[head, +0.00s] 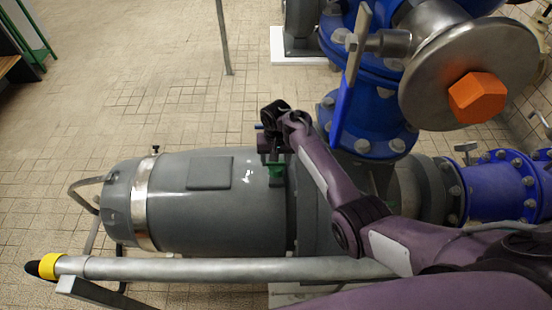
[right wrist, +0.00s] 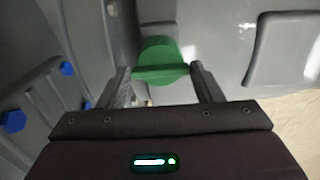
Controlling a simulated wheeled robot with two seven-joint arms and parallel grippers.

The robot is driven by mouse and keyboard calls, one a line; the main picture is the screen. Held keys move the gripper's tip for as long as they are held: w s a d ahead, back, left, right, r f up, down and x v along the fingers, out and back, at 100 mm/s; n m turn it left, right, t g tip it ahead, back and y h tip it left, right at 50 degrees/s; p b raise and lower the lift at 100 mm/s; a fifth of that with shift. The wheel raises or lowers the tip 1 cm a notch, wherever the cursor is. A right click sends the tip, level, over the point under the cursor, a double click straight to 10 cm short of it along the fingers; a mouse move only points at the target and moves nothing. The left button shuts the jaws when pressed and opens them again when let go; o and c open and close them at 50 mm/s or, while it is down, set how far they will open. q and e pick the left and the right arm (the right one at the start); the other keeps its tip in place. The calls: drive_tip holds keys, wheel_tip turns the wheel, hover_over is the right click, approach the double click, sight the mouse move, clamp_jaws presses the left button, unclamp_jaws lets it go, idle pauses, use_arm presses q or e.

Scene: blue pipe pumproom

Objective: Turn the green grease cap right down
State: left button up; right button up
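The green grease cap (head: 276,171) sits on top of the grey pump motor housing, near its right end. In the right wrist view the cap (right wrist: 162,62) is a round green disc with a raised bar across it. My right gripper (head: 272,158) reaches down over the cap from above, partly hiding it in the head view. In the right wrist view its two fingers (right wrist: 163,76) stand either side of the cap, and the bar's ends meet both fingers. My left gripper is not in view.
The grey motor housing (head: 215,215) lies below, with a steel band (head: 145,205). A blue valve (head: 365,110) with a steel wheel (head: 450,60) and orange hub rises right. A grey pipe rail (head: 220,269) runs in front.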

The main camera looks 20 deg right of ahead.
drive_tip(key=c, duration=0.5)
